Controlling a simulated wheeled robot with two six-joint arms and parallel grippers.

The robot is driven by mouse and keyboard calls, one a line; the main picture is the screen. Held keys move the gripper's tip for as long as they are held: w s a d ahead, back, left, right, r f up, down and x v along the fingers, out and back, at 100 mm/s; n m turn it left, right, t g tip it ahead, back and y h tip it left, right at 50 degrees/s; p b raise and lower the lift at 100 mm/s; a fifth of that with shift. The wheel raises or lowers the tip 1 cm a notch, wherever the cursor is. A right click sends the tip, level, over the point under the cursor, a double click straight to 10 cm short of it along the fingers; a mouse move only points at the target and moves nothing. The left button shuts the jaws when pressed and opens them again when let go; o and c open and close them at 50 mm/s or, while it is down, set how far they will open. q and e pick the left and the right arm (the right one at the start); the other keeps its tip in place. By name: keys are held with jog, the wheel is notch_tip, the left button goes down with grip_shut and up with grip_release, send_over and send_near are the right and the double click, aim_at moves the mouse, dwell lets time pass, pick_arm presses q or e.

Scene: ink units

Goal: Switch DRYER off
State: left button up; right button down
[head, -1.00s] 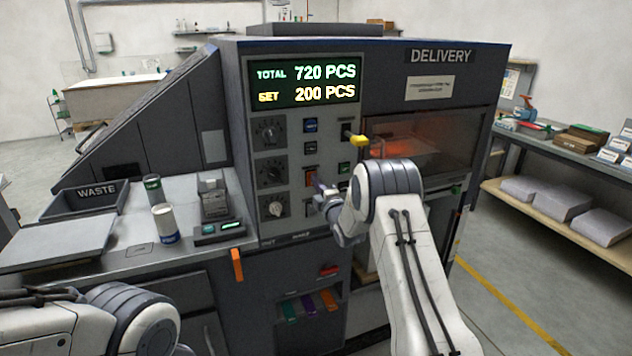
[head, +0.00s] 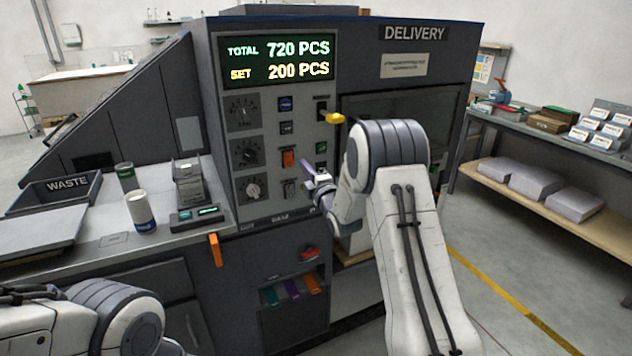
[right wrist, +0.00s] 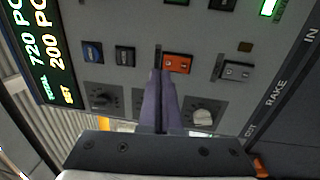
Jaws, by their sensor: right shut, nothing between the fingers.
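The control panel (head: 268,207) on the machine's front carries knobs, small buttons and an orange rocker switch (head: 288,158). I cannot read a DRYER label in either view. My right gripper (head: 306,170) is shut and empty, just right of the orange switch. In the right wrist view its purple-grey fingers (right wrist: 160,76) point at the panel beside the orange switch (right wrist: 177,63); I cannot tell whether they touch it. The delivery window (head: 398,112) is dark, partly hidden by my right arm. My left arm shows at lower left, its gripper out of frame.
A yellow-tipped lever (head: 333,117) sticks out above my right gripper. A display (head: 277,60) reads TOTAL 720 PCS, SET 200 PCS. A counter with a can (head: 140,212) and small devices lies left. A shelf table (head: 530,190) stands at right.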

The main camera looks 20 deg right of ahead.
jog(key=s+b, duration=0.1)
jog(key=s, duration=0.5)
jog(key=shift+s+a+r+b, duration=0.3)
jog(key=shift+s+r, duration=0.1)
jog(key=shift+r, duration=0.05)
